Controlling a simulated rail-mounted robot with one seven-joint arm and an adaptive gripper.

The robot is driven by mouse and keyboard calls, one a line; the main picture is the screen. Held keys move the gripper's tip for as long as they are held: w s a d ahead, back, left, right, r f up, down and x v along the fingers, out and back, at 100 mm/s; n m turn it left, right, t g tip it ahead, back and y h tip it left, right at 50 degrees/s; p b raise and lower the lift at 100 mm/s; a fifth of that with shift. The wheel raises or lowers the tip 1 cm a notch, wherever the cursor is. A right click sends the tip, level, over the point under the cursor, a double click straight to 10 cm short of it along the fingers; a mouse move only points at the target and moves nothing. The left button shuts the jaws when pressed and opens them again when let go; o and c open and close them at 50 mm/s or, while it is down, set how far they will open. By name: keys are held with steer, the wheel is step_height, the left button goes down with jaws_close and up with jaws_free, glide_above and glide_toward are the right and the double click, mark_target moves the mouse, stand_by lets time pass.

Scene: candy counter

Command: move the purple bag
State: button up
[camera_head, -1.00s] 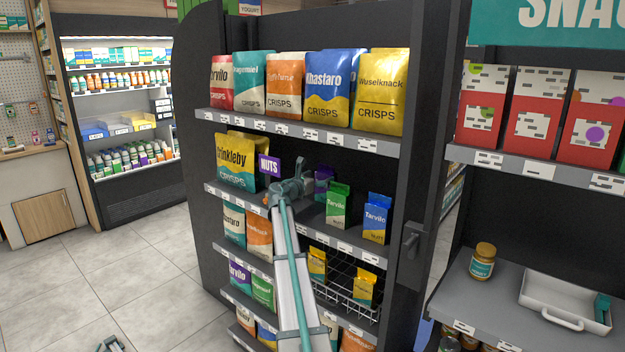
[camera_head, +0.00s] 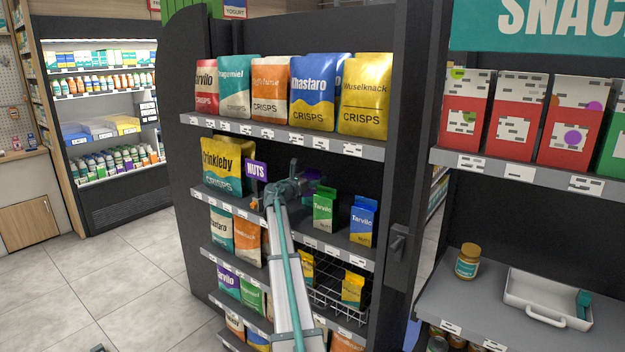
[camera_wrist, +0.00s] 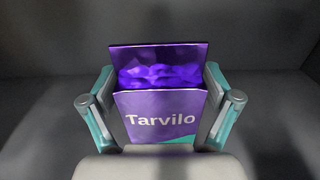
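The purple bag (camera_head: 314,178) stands on the middle shelf in the head view, partly hidden behind my gripper (camera_head: 298,187).
A green bag (camera_head: 325,210) and a blue bag (camera_head: 362,220) stand to the right on the same shelf. The crisps shelf (camera_head: 270,131) is above, a wire basket (camera_head: 325,298) below.

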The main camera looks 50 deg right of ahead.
steer(key=shift+s+a+p, duration=0.1)
steer(key=shift+a+p, duration=0.75)
steer(key=shift+a, duration=5.15)
steer(key=o, duration=0.9)
steer(key=a, duration=1.2)
steer(key=shift+s, duration=0.1)
